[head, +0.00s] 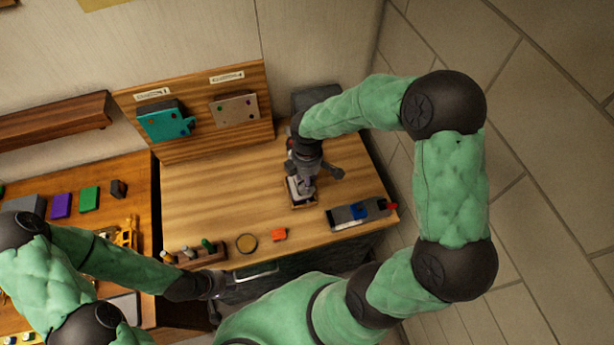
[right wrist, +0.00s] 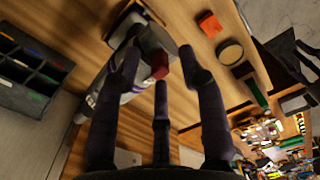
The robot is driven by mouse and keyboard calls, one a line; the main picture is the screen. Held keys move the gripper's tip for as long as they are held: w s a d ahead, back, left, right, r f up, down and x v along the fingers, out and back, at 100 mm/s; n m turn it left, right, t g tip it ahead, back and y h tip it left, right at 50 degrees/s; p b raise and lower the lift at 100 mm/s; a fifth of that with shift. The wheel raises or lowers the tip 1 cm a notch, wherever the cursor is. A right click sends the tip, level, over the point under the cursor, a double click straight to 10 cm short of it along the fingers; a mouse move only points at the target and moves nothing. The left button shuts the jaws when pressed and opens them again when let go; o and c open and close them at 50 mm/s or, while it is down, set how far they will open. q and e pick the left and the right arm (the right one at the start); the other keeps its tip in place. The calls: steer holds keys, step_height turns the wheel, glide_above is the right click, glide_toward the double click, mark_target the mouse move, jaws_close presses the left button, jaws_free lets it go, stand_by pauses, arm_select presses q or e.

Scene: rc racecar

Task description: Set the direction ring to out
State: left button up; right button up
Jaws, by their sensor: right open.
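A grey and white device (head: 300,186) stands in a small wooden cradle (head: 302,207) on the bench. In the right wrist view the grey device (right wrist: 151,42) shows with a red block (right wrist: 160,66) on it. I cannot make out a direction ring or its setting. My right gripper (head: 318,170) is right over the device, its dark fingers open around the red block with no clear grip; it also shows in the right wrist view (right wrist: 159,70). My left gripper (head: 216,287) hangs at the bench's front edge, away from the device; its fingers are too small to read.
A grey item with blue and red parts (head: 358,213) lies at the bench's right. An orange block (head: 278,234), a round yellow disc (head: 246,243) and a rack (head: 196,256) line the front edge. A dark compartment bin (right wrist: 32,72) stands behind. The bench's left middle is clear.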

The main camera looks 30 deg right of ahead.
mark_target(303, 186)
jaws_close()
steer(key=shift+a, duration=0.15)
stand_by(0.4)
steer(key=h+b, duration=0.1)
steer(key=a+h+b, duration=0.1)
steer(key=b, duration=0.1)
steer(key=shift+w+a+f+g+h, duration=0.2)
steer(key=shift+w+g+h, duration=0.1)
steer(key=shift+h, duration=0.1)
steer(key=shift+w+a+f+g+h+b, duration=0.1)
steer(key=shift+a+g+h+b, duration=0.1)
steer(key=shift+a+h+b, duration=0.4)
steer(key=shift+a+f+g+h+b, duration=0.1)
steer(key=shift+a+g+h+b, duration=0.15)
steer(key=shift+h, duration=0.55)
steer(key=shift+d, duration=0.1)
jaws_free()
steer(key=shift+r, duration=0.1)
